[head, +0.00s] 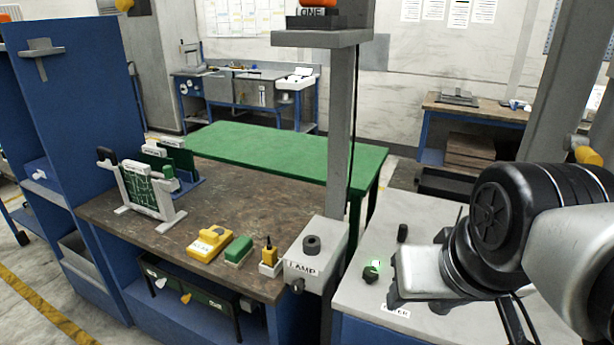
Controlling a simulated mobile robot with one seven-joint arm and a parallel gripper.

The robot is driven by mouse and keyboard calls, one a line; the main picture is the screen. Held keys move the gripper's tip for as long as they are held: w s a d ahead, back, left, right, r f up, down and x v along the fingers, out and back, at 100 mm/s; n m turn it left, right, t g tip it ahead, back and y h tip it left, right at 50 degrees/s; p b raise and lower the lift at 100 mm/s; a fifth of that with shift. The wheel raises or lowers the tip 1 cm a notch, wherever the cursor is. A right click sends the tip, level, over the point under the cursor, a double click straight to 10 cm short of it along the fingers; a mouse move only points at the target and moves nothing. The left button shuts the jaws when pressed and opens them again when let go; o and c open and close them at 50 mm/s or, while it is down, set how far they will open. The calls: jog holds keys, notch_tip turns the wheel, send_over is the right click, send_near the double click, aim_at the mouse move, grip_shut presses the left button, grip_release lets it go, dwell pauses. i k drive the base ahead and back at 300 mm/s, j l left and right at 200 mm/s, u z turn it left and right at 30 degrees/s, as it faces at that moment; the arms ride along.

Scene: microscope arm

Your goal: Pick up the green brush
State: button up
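The green brush (238,250) is a small green block with a paler lower edge. It lies on the brown worktop (130,222) near its front edge, between a yellow labelled block and a small yellow tool in a holder. My gripper (394,283) is at the right, over the pale bench, well to the right of the brush and apart from it. Its fingers are seen edge-on and are too unclear to tell whether they are open. Nothing shows held in it.
The yellow block (209,244) and the yellow-handled holder (269,258) flank the brush closely. A grey box marked LAMP (315,265) and a grey post (348,130) stand between brush and gripper. A rack with a green board (143,190) stands farther left.

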aim_at(240, 251)
jog(key=k+j, duration=0.15)
jog(key=j, duration=0.2)
jog(key=k+j, duration=0.1)
jog(key=j, duration=0.2)
jog(key=k+j+z, duration=0.1)
jog(key=j, duration=0.25)
jog(key=i+j, duration=0.1)
jog(key=j, duration=0.25)
jog(key=i+j+z, duration=0.1)
jog(key=j, duration=0.6)
jog(key=i+j+z, duration=0.1)
jog(key=i+j, duration=0.2)
jog(key=i, duration=0.2)
jog(key=i+j, duration=0.35)
jog(key=i+z, duration=0.05)
jog(key=i, duration=0.1)
